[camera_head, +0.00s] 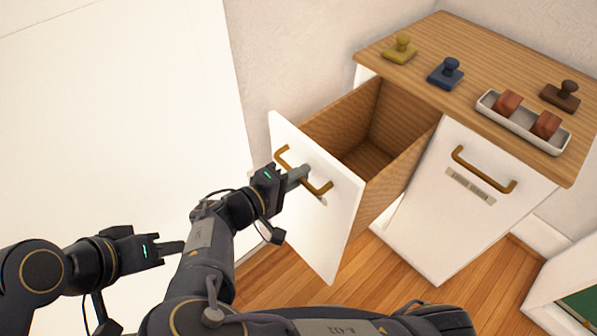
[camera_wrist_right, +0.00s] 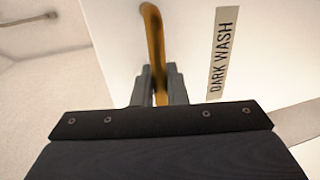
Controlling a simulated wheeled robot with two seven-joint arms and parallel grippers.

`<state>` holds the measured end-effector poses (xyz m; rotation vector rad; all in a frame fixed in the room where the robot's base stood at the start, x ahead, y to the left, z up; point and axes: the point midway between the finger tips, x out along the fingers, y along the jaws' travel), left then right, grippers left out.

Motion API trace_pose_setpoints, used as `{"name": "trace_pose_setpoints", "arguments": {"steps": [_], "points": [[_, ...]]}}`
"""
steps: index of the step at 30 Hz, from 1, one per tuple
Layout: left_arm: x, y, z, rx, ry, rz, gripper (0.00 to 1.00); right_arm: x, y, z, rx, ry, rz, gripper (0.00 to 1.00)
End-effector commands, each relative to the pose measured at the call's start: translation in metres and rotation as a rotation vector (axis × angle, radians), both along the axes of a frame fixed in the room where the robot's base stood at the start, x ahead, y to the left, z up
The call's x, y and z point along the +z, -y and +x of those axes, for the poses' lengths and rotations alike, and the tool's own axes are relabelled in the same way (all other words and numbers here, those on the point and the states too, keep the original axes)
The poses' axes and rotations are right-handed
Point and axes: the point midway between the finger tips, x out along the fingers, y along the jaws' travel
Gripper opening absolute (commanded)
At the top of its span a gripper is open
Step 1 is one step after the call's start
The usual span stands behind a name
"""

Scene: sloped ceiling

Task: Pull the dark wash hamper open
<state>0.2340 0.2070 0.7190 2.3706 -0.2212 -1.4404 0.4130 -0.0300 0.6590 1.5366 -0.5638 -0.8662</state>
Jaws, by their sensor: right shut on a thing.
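The dark wash hamper (camera_head: 340,222) is a white-fronted drawer with a wooden inside, on the left of the cabinet. It stands pulled out, and its empty-looking interior shows. Its label (camera_wrist_right: 221,52) reads DARK WASH in the right wrist view. My right gripper (camera_head: 300,176) is shut on the brass handle (camera_head: 322,190) of this hamper; the handle (camera_wrist_right: 153,35) passes between the fingers in the right wrist view. My left gripper (camera_head: 172,248) is at the lower left, away from the cabinet, and its finger gap cannot be made out.
A second white hamper (camera_head: 440,215) with a brass handle is beside it. The wooden top (camera_head: 462,35) holds a yellow stamp (camera_head: 400,50), a blue stamp (camera_head: 446,74), a brown stamp (camera_head: 561,96) and a white tray (camera_head: 520,125) with two reddish blocks. A white item with green (camera_head: 580,304) is at lower right.

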Motion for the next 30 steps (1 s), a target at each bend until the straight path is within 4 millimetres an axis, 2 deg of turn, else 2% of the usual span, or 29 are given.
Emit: {"name": "trace_pose_setpoints", "arguments": {"steps": [13,14,18,30], "points": [[0.0005,0.0,0.0,0.0,0.0,0.0,0.36,-0.0007,0.0003,0.0001,-0.001,-0.002,0.0,0.0],[0.0005,0.0,0.0,0.0,0.0,0.0,0.36,-0.0007,0.0003,0.0001,-0.001,-0.002,0.0,0.14],[0.0005,0.0,0.0,0.0,0.0,0.0,0.36,-0.0005,0.0002,0.0002,-0.001,-0.001,0.001,0.3],[0.0024,0.0,0.0,0.0,0.0,0.0,0.36,0.0017,-0.0005,0.0014,-0.001,0.0,0.0,0.3]]}}
